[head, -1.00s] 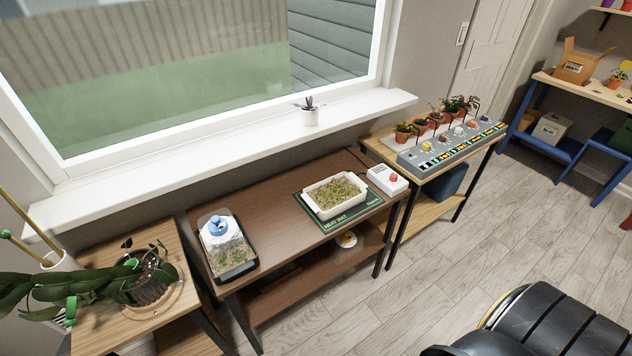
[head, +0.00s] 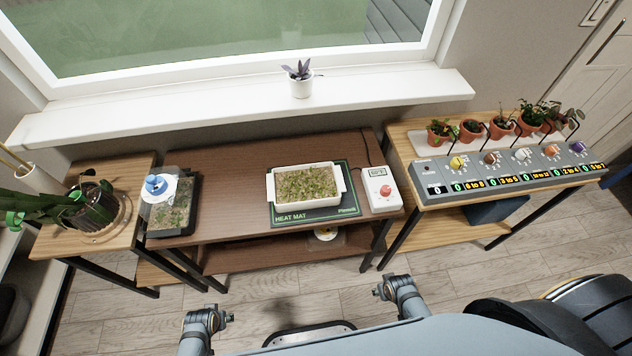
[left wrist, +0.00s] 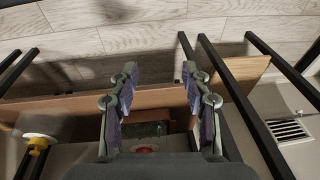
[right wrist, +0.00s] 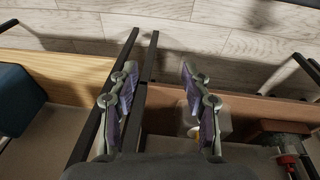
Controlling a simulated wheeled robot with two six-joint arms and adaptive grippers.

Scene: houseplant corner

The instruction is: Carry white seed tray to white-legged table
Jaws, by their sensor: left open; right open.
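The white seed tray (head: 308,202), filled with small green sprouts, sits on the green heat mat (head: 346,208) on the dark brown table (head: 232,218) in the head view. My left gripper (left wrist: 158,75) is open and empty in the left wrist view. My right gripper (right wrist: 157,75) is open and empty in the right wrist view. Both arms are low in front of the brown table, apart from the tray. I cannot make out a white-legged table in the current views.
A white controller box (head: 381,190) stands right of the tray. A covered dark tray (head: 172,231) with a blue-topped lid stands left. A wooden stand (head: 100,245) with an orchid pot is farther left. A grey panel (head: 500,174) and several potted plants stand on the right table. Floor (head: 290,285) is clear.

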